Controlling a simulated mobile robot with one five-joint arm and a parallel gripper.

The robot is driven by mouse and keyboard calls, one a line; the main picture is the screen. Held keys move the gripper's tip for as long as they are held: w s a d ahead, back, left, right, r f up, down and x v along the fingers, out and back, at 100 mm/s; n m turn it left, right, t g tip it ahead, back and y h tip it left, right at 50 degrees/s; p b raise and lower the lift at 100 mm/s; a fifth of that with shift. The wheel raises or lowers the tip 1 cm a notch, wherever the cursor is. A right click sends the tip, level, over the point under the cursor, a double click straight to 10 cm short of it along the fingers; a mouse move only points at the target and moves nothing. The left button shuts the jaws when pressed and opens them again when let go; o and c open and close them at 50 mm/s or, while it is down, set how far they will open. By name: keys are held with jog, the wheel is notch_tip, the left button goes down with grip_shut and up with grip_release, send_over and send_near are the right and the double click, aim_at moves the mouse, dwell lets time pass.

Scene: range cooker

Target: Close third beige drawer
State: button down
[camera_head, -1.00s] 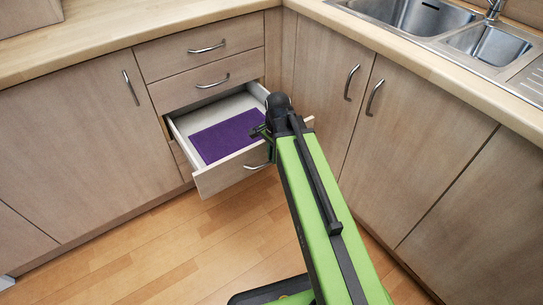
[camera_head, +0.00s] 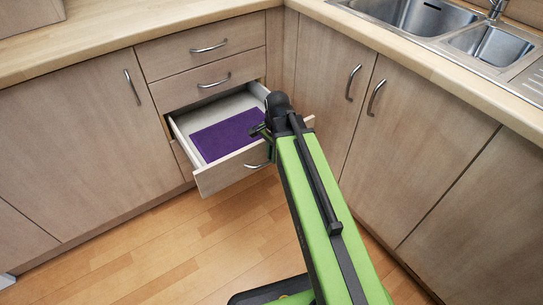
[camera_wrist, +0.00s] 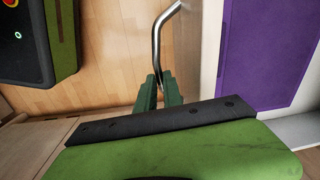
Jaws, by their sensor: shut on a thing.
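The third beige drawer (camera_head: 222,178) stands open in the corner unit, pulled out below two shut drawers. A flat purple liner (camera_head: 225,133) lies inside it, and the liner also shows at the right of the wrist view (camera_wrist: 262,50). The drawer's curved metal handle (camera_head: 257,165) is on its front face. In the wrist view my gripper (camera_wrist: 160,89) has its green fingers shut on one end of this handle (camera_wrist: 158,40). In the head view my arm's end hides the right part of the drawer front and the fingers' contact.
The two upper drawers (camera_head: 190,43) are shut. A cupboard door (camera_head: 75,150) is to the left and two cupboard doors (camera_head: 330,80) are to the right, all shut. A worktop with a sink (camera_head: 490,45) runs above. The wooden floor (camera_head: 170,255) in front is clear.

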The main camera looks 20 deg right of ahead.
jog(key=w+a, duration=0.2)
jog(key=w, duration=0.5)
jog(key=w+a, duration=0.2)
jog(key=w, duration=0.6)
jog(key=w+a, duration=0.2)
jog(key=w, duration=0.6)
jog(key=shift+w+a, duration=0.2)
jog(key=shift+a, duration=0.1)
jog(key=c, duration=1.7)
grip_release()
jog(key=shift+o, duration=1)
jog(key=shift+a, duration=0.1)
jog(key=shift+a+r, duration=0.1)
jog(key=shift+r, duration=0.05)
